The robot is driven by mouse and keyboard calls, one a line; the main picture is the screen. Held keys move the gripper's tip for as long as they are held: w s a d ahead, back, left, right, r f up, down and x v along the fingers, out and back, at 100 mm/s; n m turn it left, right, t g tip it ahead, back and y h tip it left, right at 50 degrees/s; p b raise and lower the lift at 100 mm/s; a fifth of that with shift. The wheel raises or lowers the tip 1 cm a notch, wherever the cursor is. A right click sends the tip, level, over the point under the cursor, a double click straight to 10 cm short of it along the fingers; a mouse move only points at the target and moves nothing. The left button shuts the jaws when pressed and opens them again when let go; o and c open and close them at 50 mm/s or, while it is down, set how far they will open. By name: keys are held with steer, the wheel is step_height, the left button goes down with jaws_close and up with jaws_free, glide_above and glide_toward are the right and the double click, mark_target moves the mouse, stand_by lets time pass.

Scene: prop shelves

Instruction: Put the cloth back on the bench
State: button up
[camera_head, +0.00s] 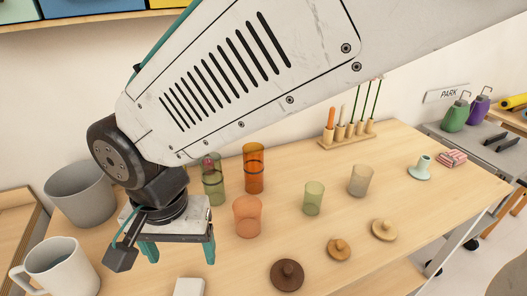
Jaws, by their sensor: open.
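A folded cloth (452,158) with red and pale stripes lies on the right end of the wooden bench (415,205), beside a pale green candle holder. My gripper (181,258) is at the left side of the bench, pointing down with its teal fingers apart. It is open and nothing shows between the fingers. It is far from the cloth, among cups and mugs. My arm crosses the upper part of the view and hides some of the wall and bench back.
Near my gripper stand a grey pot (78,192), a white mug (55,268), an orange cup (247,216) and stacked glasses (254,168). Wooden lids (287,274) lie in front. A candle rack (347,131) stands at the back. The bench's front right is clear.

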steer(key=w+d+r, duration=0.3)
steer(key=d, duration=0.7)
steer(key=w+d+r, duration=0.3)
steer(key=d, duration=0.7)
steer(key=s+d, duration=0.4)
steer(key=d, duration=0.4)
steer(key=s+d+r+n+t, duration=0.1)
steer(key=s+d, duration=0.3)
steer(key=d, duration=0.5)
steer(key=shift+s, duration=0.15)
